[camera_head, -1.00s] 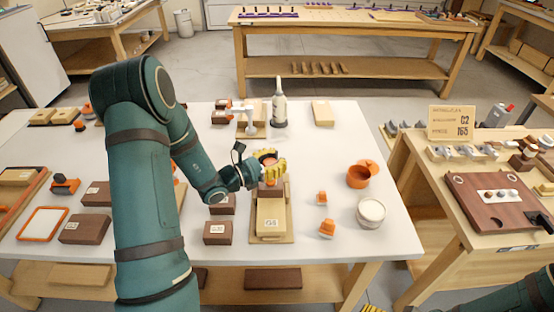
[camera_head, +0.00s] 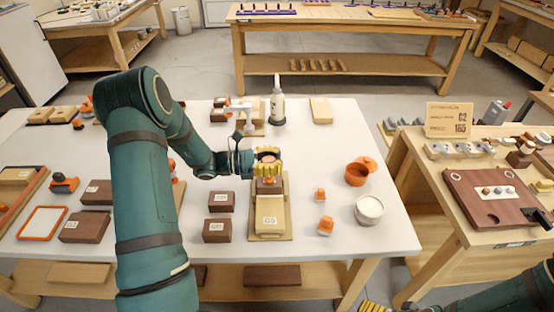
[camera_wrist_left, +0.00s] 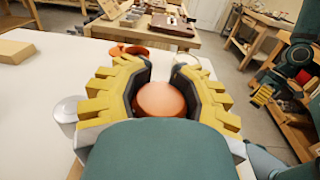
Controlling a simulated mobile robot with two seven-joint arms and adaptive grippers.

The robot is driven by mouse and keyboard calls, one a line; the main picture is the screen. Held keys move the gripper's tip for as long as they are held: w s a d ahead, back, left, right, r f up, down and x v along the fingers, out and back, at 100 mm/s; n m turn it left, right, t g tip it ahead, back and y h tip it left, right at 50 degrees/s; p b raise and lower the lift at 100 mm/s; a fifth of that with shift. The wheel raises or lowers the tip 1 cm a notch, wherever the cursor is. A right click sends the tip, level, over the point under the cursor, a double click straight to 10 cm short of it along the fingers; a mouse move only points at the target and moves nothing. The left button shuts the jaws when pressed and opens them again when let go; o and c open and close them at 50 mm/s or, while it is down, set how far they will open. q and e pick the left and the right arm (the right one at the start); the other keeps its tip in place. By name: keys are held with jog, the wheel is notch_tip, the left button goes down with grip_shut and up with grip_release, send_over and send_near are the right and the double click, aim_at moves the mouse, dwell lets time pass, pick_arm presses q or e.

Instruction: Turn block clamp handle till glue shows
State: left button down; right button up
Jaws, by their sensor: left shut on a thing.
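The block clamp's round orange handle (camera_wrist_left: 162,99) sits between the yellow fingers of my left gripper (camera_head: 267,160), which is shut on it. In the wrist view the fingers of my left gripper (camera_wrist_left: 160,90) lie on both sides of the handle. Below it in the head view, a pale wooden block (camera_head: 270,212) with a label lies on a tan board (camera_head: 269,234). The clamp's lower part is mostly hidden by the gripper. I see no clear glue at the block's joints. My right gripper (camera_wrist_left: 263,95) shows small in the wrist view, away from the table.
Dark labelled blocks (camera_head: 217,231) stand just left of the board. To the right are small orange-capped pieces (camera_head: 326,226), a white-filled tub (camera_head: 369,209) and an orange pot (camera_head: 357,175). A white bottle (camera_head: 277,108) stands behind.

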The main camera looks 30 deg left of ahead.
pick_arm(q)
jog(key=shift+a, duration=0.1)
jog(key=shift+c, duration=2.2)
grip_release()
jog(key=shift+s, duration=0.1)
jog(key=shift+r, duration=0.1)
notch_tip(320, 180, up, 10)
jog(key=shift+f, duration=0.1)
